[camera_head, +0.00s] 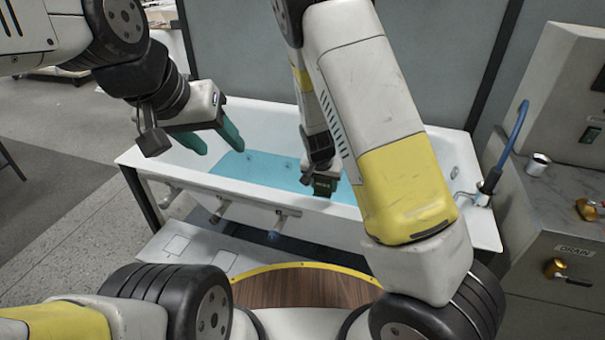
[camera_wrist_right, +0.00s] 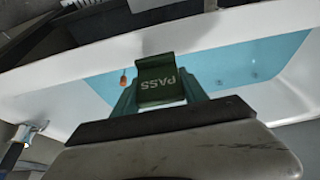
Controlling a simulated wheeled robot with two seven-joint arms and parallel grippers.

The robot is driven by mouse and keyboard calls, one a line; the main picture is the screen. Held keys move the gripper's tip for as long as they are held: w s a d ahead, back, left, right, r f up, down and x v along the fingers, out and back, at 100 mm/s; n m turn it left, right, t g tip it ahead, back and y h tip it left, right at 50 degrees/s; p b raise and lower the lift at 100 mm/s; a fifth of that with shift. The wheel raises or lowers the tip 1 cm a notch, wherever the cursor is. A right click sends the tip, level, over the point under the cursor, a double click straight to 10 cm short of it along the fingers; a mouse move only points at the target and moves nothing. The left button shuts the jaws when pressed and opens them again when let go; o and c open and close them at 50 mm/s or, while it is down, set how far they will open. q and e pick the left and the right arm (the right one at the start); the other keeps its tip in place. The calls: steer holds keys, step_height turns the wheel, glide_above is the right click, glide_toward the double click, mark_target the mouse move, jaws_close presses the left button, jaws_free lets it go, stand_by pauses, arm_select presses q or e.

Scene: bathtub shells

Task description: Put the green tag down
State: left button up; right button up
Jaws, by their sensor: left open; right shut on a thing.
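The green tag (camera_head: 325,186) is held by my right gripper (camera_head: 321,174) over the front part of the white bathtub (camera_head: 450,150). In the right wrist view the tag (camera_wrist_right: 160,79) is a dark green piece with a folded top edge and the word PASS upside down. The teal fingers of my right gripper (camera_wrist_right: 158,96) are shut on it. I see no surface touching the tag. My left gripper (camera_head: 212,141) is open and empty, with its teal fingers apart, over the left part of the tub.
Light blue water or a blue floor (camera_head: 262,168) covers the tub bottom. Pipe fittings (camera_head: 283,222) stick out below the front rim. At right, a grey counter (camera_head: 575,215) carries a metal cup (camera_head: 538,164), a blue hose (camera_head: 514,135) and brass knobs. A small orange thing (camera_wrist_right: 123,78) shows at the tub wall.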

glide_toward(305, 194)
steer(key=shift+w+d+f, duration=0.75)
steer(key=shift+w+f, duration=0.1)
steer(key=shift+f, duration=0.1)
steer(key=shift+w+a, duration=0.15)
steer(key=shift+a, duration=0.4)
steer(key=shift+d+f, duration=0.1)
steer(key=shift+f, duration=1.7)
steer(key=shift+f, duration=0.1)
steer(key=o, duration=1.4)
steer(key=shift+c, duration=0.2)
